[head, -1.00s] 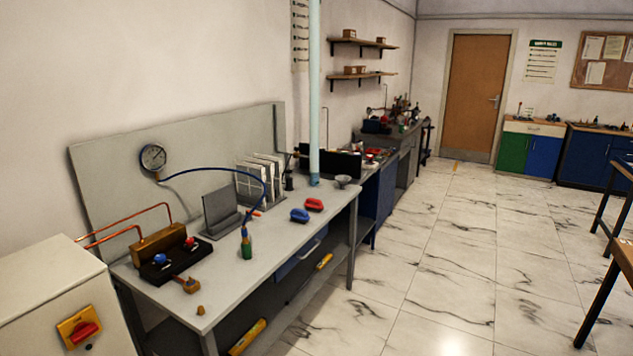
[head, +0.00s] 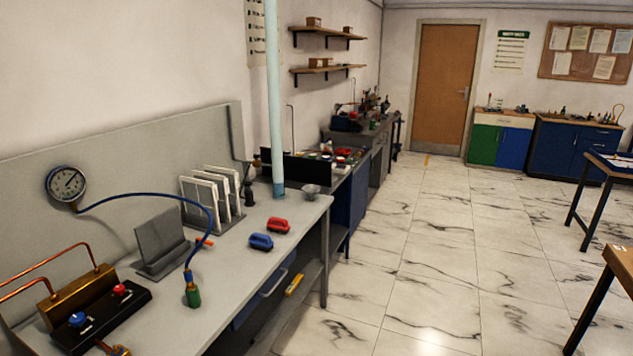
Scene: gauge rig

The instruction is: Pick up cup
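A small grey metal cup (head: 311,191), shaped like a little bowl, stands upright near the far right end of the grey workbench (head: 245,290). It is just right of the foot of a pale blue vertical pipe (head: 275,110). Nothing covers it from this view. My gripper is not in view, and nothing of my arm shows near the cup.
The tiled floor (head: 430,260) right of the bench is clear. A dark table stands far right (head: 605,180).

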